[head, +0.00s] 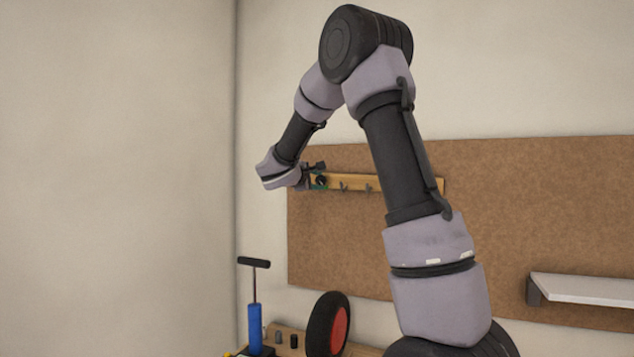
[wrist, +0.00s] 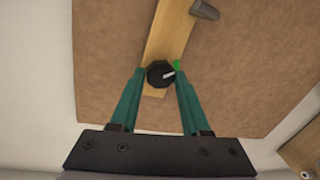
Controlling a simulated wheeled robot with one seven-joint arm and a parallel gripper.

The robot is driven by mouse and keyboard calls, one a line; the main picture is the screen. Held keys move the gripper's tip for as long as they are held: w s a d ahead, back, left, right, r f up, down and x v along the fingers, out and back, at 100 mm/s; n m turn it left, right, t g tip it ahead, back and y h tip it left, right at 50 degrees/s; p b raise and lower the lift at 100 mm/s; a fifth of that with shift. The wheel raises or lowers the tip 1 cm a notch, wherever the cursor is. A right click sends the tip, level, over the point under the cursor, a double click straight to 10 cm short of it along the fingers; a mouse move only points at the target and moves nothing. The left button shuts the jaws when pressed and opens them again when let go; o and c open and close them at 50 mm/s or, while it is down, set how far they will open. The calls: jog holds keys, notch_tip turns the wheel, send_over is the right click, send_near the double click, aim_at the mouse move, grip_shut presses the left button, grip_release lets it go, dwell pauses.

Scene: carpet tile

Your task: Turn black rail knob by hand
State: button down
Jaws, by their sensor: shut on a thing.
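The black rail knob (wrist: 160,74) sits on the wooden rail (wrist: 168,40), seen from close up in the wrist view. It has a light pointer mark that points to the right and slightly up. A small green mark shows on the rail just beside it. My gripper (wrist: 158,80) has its two green fingers on either side of the knob, shut on it. In the head view, my gripper (head: 312,178) is at the left end of the wooden rail (head: 385,183), and the knob is small and partly hidden there.
The rail is on a brown pegboard (head: 540,210) and carries several grey hooks (head: 368,188). A white shelf (head: 585,288) sticks out at the right. Below stand a blue pump (head: 255,328) and a black wheel with a red hub (head: 328,325).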

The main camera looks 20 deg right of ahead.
jog(key=shift+f+m, duration=0.1)
jog(key=shift+m, duration=0.3)
jog(key=shift+c, duration=1.9)
grip_release()
jog(key=v, duration=1.1)
jog(key=shift+d, duration=0.1)
